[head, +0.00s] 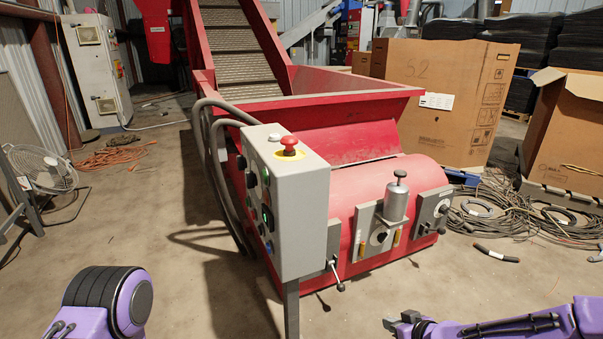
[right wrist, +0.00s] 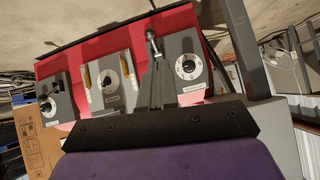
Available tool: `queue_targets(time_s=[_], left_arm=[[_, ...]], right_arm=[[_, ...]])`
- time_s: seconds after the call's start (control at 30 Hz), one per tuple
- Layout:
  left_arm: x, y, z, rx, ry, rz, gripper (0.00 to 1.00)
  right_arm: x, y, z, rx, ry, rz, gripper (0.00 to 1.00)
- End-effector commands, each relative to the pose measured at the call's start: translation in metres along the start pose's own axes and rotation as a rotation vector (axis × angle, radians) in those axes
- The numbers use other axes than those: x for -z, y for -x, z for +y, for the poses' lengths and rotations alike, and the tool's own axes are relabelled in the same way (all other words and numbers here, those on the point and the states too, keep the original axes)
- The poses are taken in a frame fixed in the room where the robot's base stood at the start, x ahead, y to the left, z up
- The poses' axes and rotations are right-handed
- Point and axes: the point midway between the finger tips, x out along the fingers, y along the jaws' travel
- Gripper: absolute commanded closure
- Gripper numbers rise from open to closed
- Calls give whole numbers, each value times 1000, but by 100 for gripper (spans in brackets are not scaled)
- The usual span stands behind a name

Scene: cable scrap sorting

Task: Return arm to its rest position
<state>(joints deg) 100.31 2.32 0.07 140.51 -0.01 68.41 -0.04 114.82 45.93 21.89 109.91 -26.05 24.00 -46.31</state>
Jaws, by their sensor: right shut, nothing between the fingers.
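My right arm, purple and black, comes in at the lower right of the head view. Its gripper (head: 390,323) is shut and empty, low over the floor in front of the red machine (head: 345,205) and apart from it. In the right wrist view the closed dark fingers (right wrist: 156,82) point toward the machine's front plates. My left arm shows only as a purple and black link at the lower left of the head view; its gripper is out of view.
A grey control box (head: 285,205) with a red stop button (head: 289,146) stands on a post between my arms. A small lever (head: 336,275) sticks out below its right side. Cable coils (head: 500,215) and cardboard boxes (head: 445,100) are at the right. A fan (head: 42,168) stands left.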

Motion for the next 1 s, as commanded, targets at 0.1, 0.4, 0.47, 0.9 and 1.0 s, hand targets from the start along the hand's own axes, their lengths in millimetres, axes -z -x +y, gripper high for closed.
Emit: queue_targets(time_s=[0.1, 0.4, 0.47, 0.9, 1.0], left_arm=[[-2, 0, 0, -1, -7, -10, 57], [-12, -7, 0, -2, -33, -44, 57], [-14, -10, 1, -2, -38, -50, 57], [-31, -37, 1, -4, -64, -89, 57], [-34, -44, 2, -4, -67, -92, 57]], right_arm=[[-5, 4, 2, -32, -157, 13, 100], [-79, 11, -26, -144, -595, -70, 100], [-103, 14, -34, -179, -664, -102, 100], [-282, 88, -54, -545, -875, -339, 100], [-311, 109, -52, -612, -838, -386, 100]])
